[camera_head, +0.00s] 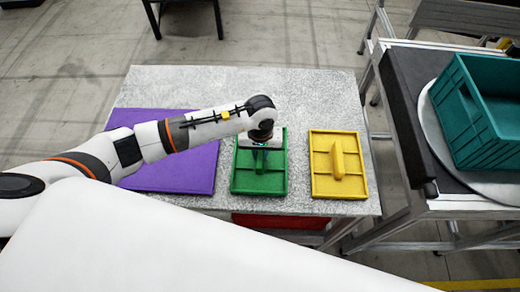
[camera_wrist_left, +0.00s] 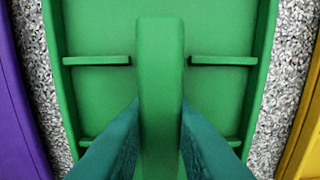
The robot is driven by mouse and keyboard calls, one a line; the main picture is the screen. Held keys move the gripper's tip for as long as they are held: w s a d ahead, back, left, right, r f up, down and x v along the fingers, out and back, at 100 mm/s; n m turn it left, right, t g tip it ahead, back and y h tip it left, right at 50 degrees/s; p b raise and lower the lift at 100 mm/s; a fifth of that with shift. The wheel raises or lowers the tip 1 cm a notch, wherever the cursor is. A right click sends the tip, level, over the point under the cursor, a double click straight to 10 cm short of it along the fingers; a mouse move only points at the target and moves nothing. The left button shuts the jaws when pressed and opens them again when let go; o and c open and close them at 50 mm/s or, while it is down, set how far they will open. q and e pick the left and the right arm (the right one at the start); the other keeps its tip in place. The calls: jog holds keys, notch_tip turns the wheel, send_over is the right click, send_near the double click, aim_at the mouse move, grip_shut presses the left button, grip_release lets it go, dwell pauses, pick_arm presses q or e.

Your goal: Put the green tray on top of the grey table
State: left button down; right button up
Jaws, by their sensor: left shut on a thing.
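The green tray (camera_head: 273,183) is a shallow rectangle with a raised handle along its middle, over the front middle of the grey speckled table (camera_head: 225,84). I cannot tell whether it rests on the surface or is slightly raised. My left gripper (camera_head: 261,160) points down from above and is shut on the tray's handle. In the left wrist view, its teal fingers are on both sides of the green handle (camera_wrist_left: 160,60), with the tray floor (camera_wrist_left: 95,35) below. The gripper hides part of the tray in the head view. My right gripper is not in view.
A flat purple tray or panel (camera_head: 190,170) lies left of the green tray, partly under my arm. A yellow tray (camera_head: 322,184) with a handle lies to the right. A teal crate (camera_head: 468,115) stands on another bench at right. The table's back is clear.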

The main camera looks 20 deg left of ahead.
aim_at(260, 152)
pick_arm(q)
jog(key=shift+f, duration=0.35)
jog(key=c, duration=1.3)
grip_release()
jog(key=shift+r, duration=0.1)
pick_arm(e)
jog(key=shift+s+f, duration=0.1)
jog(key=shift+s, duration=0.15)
pick_arm(q)
jog(key=shift+r, duration=0.25)
notch_tip(260, 152, up, 10)
jog(key=b, duration=0.3)
jog(key=shift+r, duration=0.15)
jog(key=shift+r+b, duration=0.3)
jog(key=shift+r, duration=0.45)
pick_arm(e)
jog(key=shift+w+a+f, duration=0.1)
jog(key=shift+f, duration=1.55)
